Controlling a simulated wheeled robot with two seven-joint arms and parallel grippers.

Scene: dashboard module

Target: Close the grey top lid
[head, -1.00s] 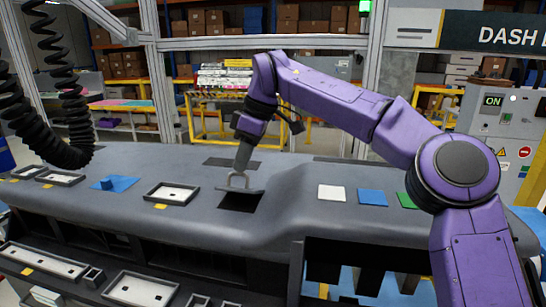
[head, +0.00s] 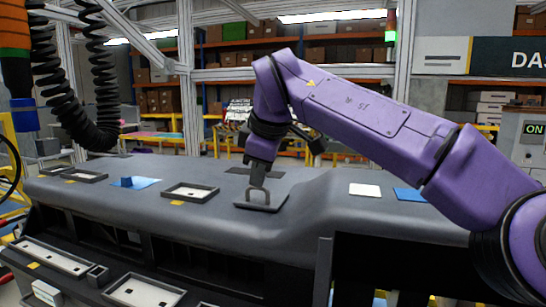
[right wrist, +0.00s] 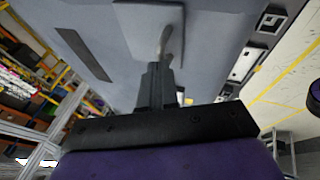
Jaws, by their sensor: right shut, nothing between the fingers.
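The grey top lid (head: 273,203) is a flat square plate with a raised loop handle (head: 253,192), on top of the grey dashboard module (head: 330,222). In the head view it lies about flat over its opening, and no dark gap shows around it. In the right wrist view the lid (right wrist: 137,30) and its pale handle (right wrist: 166,42) are just beyond the fingers. My right gripper (head: 258,182) is shut, pointing down at the handle, with nothing between its fingers. The fingers also show in the right wrist view (right wrist: 155,88). They are at or touching the handle; I cannot tell which. My left gripper is out of view.
A dark flat rectangle (head: 255,171) lies behind the lid. A framed tray (head: 190,192) and a blue pad with a block (head: 134,183) are to the left. White (head: 364,190) and blue (head: 408,194) squares are to the right.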

